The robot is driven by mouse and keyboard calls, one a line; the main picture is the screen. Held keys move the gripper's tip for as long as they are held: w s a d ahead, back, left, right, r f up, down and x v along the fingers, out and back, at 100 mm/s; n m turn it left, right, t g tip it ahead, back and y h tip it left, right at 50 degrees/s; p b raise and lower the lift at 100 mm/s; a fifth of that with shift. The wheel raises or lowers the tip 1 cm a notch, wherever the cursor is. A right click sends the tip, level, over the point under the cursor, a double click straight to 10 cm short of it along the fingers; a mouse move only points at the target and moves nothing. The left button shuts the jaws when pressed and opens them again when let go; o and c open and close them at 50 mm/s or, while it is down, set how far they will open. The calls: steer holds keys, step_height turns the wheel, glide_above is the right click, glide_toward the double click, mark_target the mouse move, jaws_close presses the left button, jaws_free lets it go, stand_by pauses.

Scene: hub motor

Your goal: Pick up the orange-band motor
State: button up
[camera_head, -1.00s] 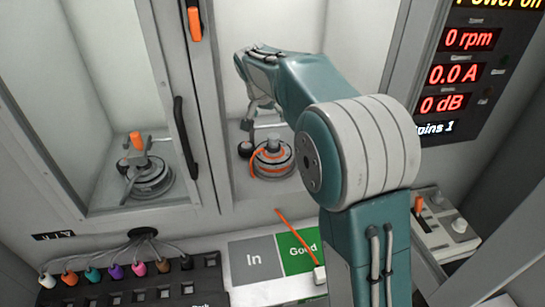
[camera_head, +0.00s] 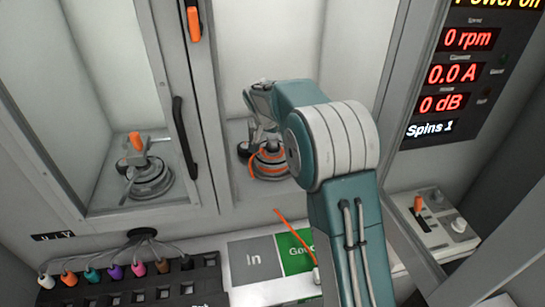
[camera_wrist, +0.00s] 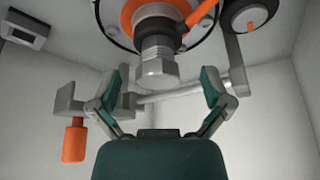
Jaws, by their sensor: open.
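The orange-band motor (camera_head: 270,164) sits in the bay behind the right-hand opening. In the wrist view its orange band (camera_wrist: 133,12) shows at the top, with a metal shaft and hex nut (camera_wrist: 157,62) pointing toward my gripper. My gripper (camera_wrist: 162,85) is open, its two teal fingers on either side of the nut with gaps visible. In the head view my gripper (camera_head: 262,125) is just over the motor, partly hidden by my arm. A grey rod with an orange handle (camera_wrist: 73,138) crosses behind the fingers.
A similar grey fixture (camera_head: 148,178) with an orange-tipped lever stands behind the left glass door. Several coloured plugs (camera_head: 115,270) line the front left. The In pad (camera_head: 254,262) and green Good pad (camera_head: 297,250) lie in front, with an orange cable (camera_head: 292,230) across. The panel (camera_head: 465,75) reads 0 rpm.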

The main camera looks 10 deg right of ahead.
steer(key=shift+w+f, duration=0.1)
steer(key=shift+f, duration=0.15)
jaws_close()
steer(key=shift+r, duration=0.15)
